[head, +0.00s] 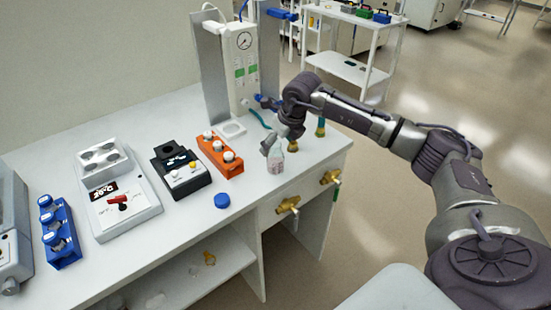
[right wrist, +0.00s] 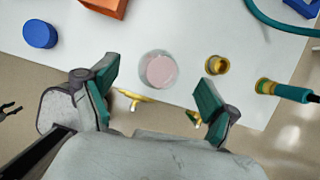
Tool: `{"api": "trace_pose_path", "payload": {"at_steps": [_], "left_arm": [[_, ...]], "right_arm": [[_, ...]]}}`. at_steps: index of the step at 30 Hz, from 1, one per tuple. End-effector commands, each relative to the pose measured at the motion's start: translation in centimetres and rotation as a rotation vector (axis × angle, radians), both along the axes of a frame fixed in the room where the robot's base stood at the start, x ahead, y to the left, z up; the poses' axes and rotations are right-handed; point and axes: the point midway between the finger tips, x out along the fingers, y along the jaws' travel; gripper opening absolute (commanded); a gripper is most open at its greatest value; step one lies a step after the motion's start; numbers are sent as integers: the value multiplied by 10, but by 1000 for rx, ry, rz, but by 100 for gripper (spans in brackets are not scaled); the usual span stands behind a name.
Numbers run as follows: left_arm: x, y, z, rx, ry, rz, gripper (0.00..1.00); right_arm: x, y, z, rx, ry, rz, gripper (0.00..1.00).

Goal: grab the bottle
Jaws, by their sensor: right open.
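The bottle (head: 275,158) is small and clear with pinkish contents, and it stands upright near the front right edge of the white bench. In the right wrist view the bottle (right wrist: 159,69) is seen from above as a round pink shape. My right gripper (head: 270,147) is at the bottle's top in the head view, partly covering it. In the right wrist view my right gripper (right wrist: 157,84) is open, its teal fingers spread to either side with the bottle between and slightly beyond the tips. Contact cannot be told.
A blue cap (head: 222,201) lies on the bench to the left of the bottle. An orange rack (head: 222,156) with white-topped vials stands behind it. Brass fittings (right wrist: 217,65) and a teal hose (right wrist: 270,25) are close on the right. Brass taps (head: 288,207) stick out below the bench edge.

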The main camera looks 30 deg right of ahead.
Motion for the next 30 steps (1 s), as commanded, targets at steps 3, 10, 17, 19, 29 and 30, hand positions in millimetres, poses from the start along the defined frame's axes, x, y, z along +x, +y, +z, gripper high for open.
{"api": "trace_pose_path", "payload": {"at_steps": [3,10,17,19,29,30], "left_arm": [[0,0,5,0,0,1,40],[0,0,20,1,1,2,40],[0,1,21,1,1,2,40],[0,1,21,1,1,2,40],[-1,1,21,1,1,2,40],[-1,0,21,1,1,2,40]], "right_arm": [[2,1,-7,0,3,0,87],[13,1,-39,3,2,0,87],[17,1,-52,2,-1,2,87],[17,1,-52,2,-1,2,87],[17,1,-51,2,-1,2,42],[17,1,-51,2,-1,2,35]]}}
